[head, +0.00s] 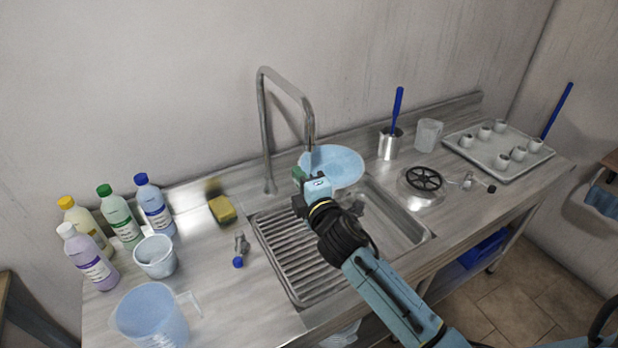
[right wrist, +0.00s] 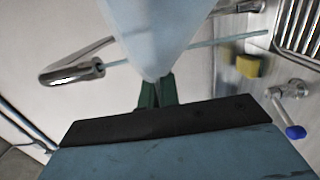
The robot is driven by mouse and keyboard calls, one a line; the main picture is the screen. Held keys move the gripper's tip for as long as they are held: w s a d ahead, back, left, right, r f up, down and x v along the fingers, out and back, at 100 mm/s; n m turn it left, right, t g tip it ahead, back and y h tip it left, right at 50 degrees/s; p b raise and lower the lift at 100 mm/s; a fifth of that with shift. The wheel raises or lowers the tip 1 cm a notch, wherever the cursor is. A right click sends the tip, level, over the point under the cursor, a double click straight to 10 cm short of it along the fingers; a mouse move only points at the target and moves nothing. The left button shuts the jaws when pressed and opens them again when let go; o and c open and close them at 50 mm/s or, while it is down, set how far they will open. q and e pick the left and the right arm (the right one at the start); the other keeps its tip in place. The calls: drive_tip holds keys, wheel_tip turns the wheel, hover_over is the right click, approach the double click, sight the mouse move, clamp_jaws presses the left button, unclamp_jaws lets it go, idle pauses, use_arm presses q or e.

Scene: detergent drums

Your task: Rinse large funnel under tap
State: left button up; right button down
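The large funnel (head: 338,165) is pale blue and translucent. Its wide mouth shows just right of the spout of the tall metal tap (head: 285,90), above the sink (head: 400,219). My right gripper (head: 306,181) is shut on the funnel; in the right wrist view its green fingers (right wrist: 157,93) pinch the narrow end of the funnel (right wrist: 155,35). There the tap spout (right wrist: 77,72) shows at the left, with a thin pale-blue stream (right wrist: 225,41) running from it and passing behind the funnel. Whether it touches the funnel I cannot tell. My left gripper is not in view.
A yellow sponge (head: 222,209) and a small blue-knobbed valve (head: 240,250) lie left of the sink. Several bottles, a bucket (head: 155,257) and a large jug (head: 150,318) crowd the left end. A brush holder (head: 389,144) and a tray (head: 505,168) with small cups stand right.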

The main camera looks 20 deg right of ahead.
sight(328, 168)
drive_tip(key=d, duration=0.4)
drive_tip(key=d+p, duration=0.1)
drive_tip(key=d, duration=0.2)
drive_tip(key=shift+w+d, duration=0.1)
drive_tip(key=shift+w, duration=0.15)
idle(1.7)
drive_tip(key=d, duration=0.4)
drive_tip(key=shift+w, duration=0.15)
drive_tip(key=s+a+b, duration=0.1)
drive_tip(key=a+b, duration=0.1)
drive_tip(key=a, duration=1.5)
drive_tip(key=shift+s, duration=0.15)
drive_tip(key=shift+d, duration=0.15)
idle(1.0)
drive_tip(key=d+p, duration=0.1)
drive_tip(key=d, duration=0.7)
drive_tip(key=w+d+p, duration=0.1)
drive_tip(key=d, duration=0.3)
drive_tip(key=shift+d+p, duration=0.3)
drive_tip(key=shift+d, duration=0.1)
